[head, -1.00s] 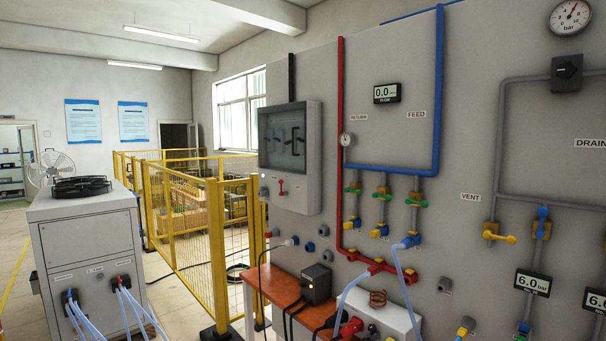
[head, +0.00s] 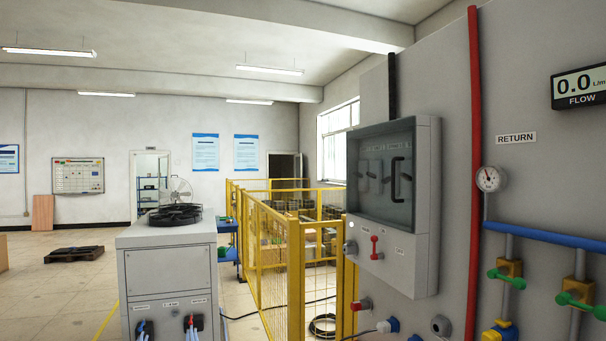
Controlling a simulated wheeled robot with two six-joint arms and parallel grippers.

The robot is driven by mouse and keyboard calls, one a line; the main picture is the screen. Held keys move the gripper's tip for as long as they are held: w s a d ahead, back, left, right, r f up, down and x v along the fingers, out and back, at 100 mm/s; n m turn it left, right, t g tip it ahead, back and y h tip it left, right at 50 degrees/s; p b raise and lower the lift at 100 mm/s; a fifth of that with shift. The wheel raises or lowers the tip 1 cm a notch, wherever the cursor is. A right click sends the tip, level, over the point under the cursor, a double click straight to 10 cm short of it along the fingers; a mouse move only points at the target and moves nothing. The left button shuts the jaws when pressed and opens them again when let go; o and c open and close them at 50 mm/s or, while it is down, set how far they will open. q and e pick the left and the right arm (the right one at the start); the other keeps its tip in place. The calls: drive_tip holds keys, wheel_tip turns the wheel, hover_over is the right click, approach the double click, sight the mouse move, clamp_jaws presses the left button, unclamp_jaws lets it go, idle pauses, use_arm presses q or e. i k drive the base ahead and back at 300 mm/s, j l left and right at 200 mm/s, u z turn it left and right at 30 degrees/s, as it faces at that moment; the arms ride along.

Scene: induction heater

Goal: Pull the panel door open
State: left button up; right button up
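The panel door (head: 380,208) is a dark see-through door on the front of a grey wall-mounted electrical box (head: 424,210), right of centre in the head view. It looks shut. A black upright bar handle (head: 396,181) sits on the door's right part. Switch-like parts show dimly behind the door. Neither of my grippers is in view.
A grey cabinet (head: 170,275) with a black fan on top stands at the left front. Yellow mesh fencing (head: 272,265) stands left of the box. Red and blue pipes with a gauge (head: 489,179) run right of it. Open floor lies at far left.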

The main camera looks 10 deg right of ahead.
sight(396, 158)
drive_tip(key=i+u, duration=0.4)
drive_tip(key=i, duration=1.8)
drive_tip(key=i+z, duration=0.1)
drive_tip(key=z, duration=0.3)
drive_tip(key=i+z, duration=0.1)
drive_tip(key=z, duration=0.3)
drive_tip(key=i+j+z, duration=0.1)
drive_tip(key=z, duration=0.35)
drive_tip(key=i+j+z, duration=0.1)
drive_tip(key=z, duration=0.3)
